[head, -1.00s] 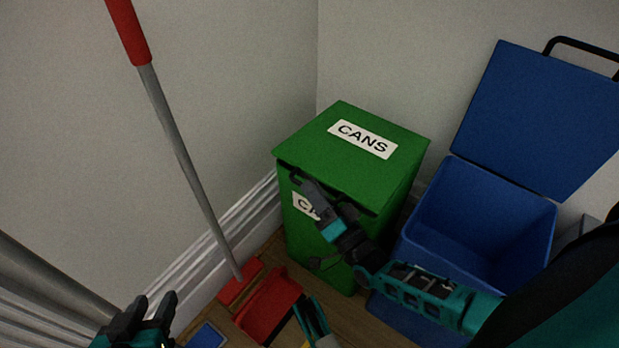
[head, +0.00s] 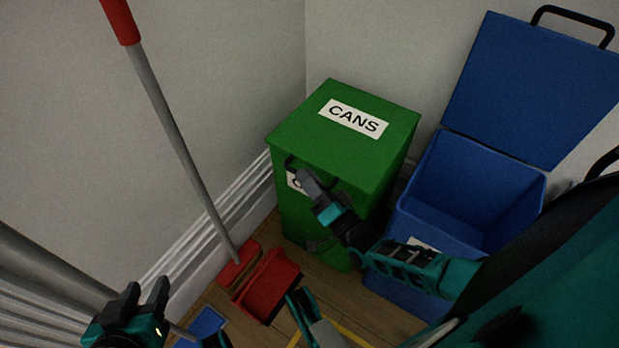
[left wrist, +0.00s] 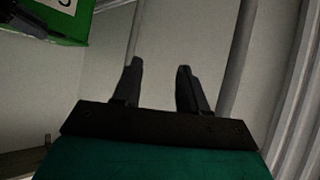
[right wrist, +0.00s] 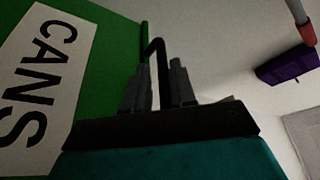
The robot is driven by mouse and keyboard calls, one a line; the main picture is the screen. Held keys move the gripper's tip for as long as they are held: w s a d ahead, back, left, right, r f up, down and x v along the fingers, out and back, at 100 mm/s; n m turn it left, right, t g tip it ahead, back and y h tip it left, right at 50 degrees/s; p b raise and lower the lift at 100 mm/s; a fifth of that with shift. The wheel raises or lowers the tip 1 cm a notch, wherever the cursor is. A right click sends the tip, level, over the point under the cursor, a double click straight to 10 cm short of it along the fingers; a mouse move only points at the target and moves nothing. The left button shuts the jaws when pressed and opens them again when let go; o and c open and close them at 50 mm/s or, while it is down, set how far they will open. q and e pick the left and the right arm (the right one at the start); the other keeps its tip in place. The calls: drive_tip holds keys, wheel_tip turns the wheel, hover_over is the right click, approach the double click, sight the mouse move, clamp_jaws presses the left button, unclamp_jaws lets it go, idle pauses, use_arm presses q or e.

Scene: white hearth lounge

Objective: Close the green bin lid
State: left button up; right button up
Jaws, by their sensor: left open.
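The green bin (head: 300,215) stands in the corner, with its green lid (head: 320,143) marked CANS. The lid lies down over the bin top, and I see no clear gap along its front edge. A black handle (head: 289,163) is at the lid's front left edge. My right gripper (head: 306,179) is at this handle and partly covers the bin's front label. In the right wrist view the handle (right wrist: 153,46) passes between the close-set fingers. My left gripper (head: 146,293) is open and empty at the lower left, away from the bin.
A blue bin (head: 440,190) with its lid (head: 535,85) up stands just right of the green one. A red dustpan (head: 267,287) and a long-handled broom (head: 180,140) are on the floor to the left. Walls close in behind and at left.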

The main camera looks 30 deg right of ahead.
use_arm(q)
drive_tip(key=shift+s+f, duration=0.1)
drive_tip(key=shift+f, duration=0.05)
use_arm(e)
drive_tip(key=shift+f, duration=0.1)
wheel_tip(320, 180, up, 5)
drive_tip(key=p, duration=0.3)
drive_tip(key=shift+f, duration=0.2)
use_arm(q)
wheel_tip(320, 180, up, 7)
drive_tip(key=a+p, duration=0.2)
drive_tip(key=p, duration=0.5)
drive_tip(key=shift+s+y, duration=0.35)
drive_tip(key=shift+y, duration=0.05)
use_arm(e)
wheel_tip(320, 180, up, 16)
drive_tip(key=shift+f, duration=0.25)
use_arm(q)
drive_tip(key=shift+f, duration=0.1)
use_arm(e)
drive_tip(key=shift+c, duration=0.5)
